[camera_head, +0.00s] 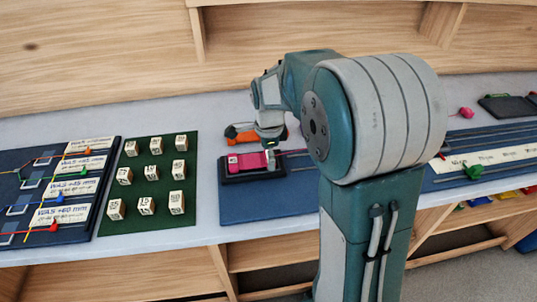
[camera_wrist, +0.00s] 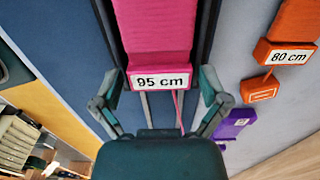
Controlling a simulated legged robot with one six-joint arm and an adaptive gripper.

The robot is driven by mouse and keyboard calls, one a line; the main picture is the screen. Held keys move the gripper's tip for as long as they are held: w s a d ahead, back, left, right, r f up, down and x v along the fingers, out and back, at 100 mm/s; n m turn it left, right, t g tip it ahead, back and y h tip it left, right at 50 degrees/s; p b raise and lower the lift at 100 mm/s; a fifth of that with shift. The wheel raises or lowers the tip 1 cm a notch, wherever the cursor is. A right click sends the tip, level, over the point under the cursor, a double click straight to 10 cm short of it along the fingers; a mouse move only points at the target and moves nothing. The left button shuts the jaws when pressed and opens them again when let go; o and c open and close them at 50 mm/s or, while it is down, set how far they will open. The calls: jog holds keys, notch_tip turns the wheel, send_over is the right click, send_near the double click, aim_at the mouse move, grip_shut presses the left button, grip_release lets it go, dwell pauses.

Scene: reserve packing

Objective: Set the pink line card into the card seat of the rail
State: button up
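The pink line card (camera_wrist: 155,35), with a white "95 cm" label on its near end, lies between the dark walls of the card seat (camera_wrist: 204,22) in the wrist view. In the head view the pink card (camera_head: 246,161) lies in the black seat (camera_head: 252,178) on the blue rail board (camera_head: 265,204). Whether it is fully down I cannot tell. A thin pink line runs from its labelled end. My gripper (camera_wrist: 160,85) is open, with one finger on each side of the labelled end and gaps between. In the head view, my arm partly hides the gripper.
An orange "80 cm" card (camera_wrist: 288,36) and a purple card (camera_wrist: 234,122) lie beside the board. A green board (camera_head: 160,205) with several numbered blocks and a dark board of "WAS" labels (camera_head: 66,215) stand left. A wooden back wall (camera_head: 110,60) rises behind.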

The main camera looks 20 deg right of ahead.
dwell(0.3)
notch_tip(320, 180, up, 11)
jog(key=s+a+n+t, duration=0.2)
jog(key=s+n, duration=0.8)
jog(key=s+a+r+n+t, duration=0.1)
jog(key=s+a+n+t, duration=0.1)
jog(key=s+n, duration=0.8)
jog(key=shift+s+a+t, duration=0.25)
jog(key=shift+s+t, duration=0.4)
jog(key=shift+t, duration=0.15)
